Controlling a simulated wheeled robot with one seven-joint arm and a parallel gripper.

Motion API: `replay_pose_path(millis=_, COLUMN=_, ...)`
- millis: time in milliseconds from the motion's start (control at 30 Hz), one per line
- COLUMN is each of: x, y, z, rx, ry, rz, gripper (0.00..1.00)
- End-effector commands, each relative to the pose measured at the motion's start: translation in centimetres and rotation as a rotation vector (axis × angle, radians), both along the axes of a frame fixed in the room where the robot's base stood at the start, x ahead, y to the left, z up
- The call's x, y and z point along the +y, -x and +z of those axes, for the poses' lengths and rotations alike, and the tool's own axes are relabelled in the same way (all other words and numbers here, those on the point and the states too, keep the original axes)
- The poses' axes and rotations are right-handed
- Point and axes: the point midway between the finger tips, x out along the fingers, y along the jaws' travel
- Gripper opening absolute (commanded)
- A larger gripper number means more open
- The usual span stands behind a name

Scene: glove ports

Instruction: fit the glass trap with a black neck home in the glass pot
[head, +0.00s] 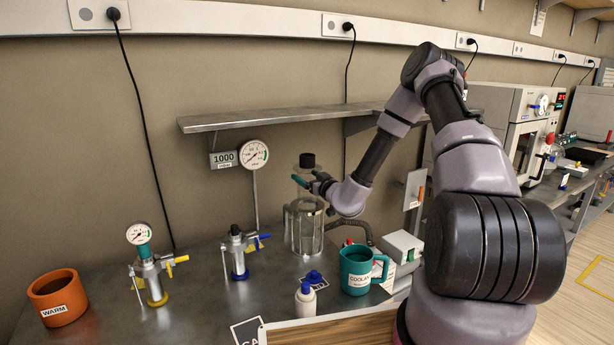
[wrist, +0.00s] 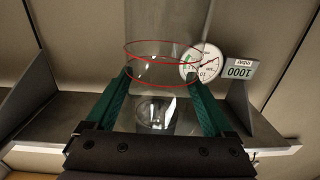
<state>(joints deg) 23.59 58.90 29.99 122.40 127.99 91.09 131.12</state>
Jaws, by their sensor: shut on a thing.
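The glass trap is clear, with a black neck (head: 307,160) on top in the head view. My gripper (head: 306,183) has green fingers and is shut on the trap's glass body, below the neck. The glass pot (head: 303,238) stands on the bench directly below. The trap looks upright over the pot's mouth; I cannot tell whether its lower end is inside. In the wrist view the trap's clear body (wrist: 160,62) lies between the green fingertips of my gripper (wrist: 163,74), with thin red lines around the glass. The pot is not clearly visible there.
A metal shelf (head: 280,120) runs behind the trap, with a gauge (head: 254,155) to its left. A teal mug (head: 355,270) and a white bottle (head: 305,299) stand in front. Valve fittings (head: 238,252) and an orange pot (head: 58,298) are to the left.

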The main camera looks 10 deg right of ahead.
Motion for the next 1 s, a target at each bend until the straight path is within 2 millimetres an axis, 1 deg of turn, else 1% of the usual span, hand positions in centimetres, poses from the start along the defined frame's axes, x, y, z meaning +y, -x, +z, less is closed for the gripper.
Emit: replay_pose_path(millis=1000, x=0.0, y=0.0, z=-2.5, rx=-0.001, ry=0.000, rz=0.000, gripper=0.07)
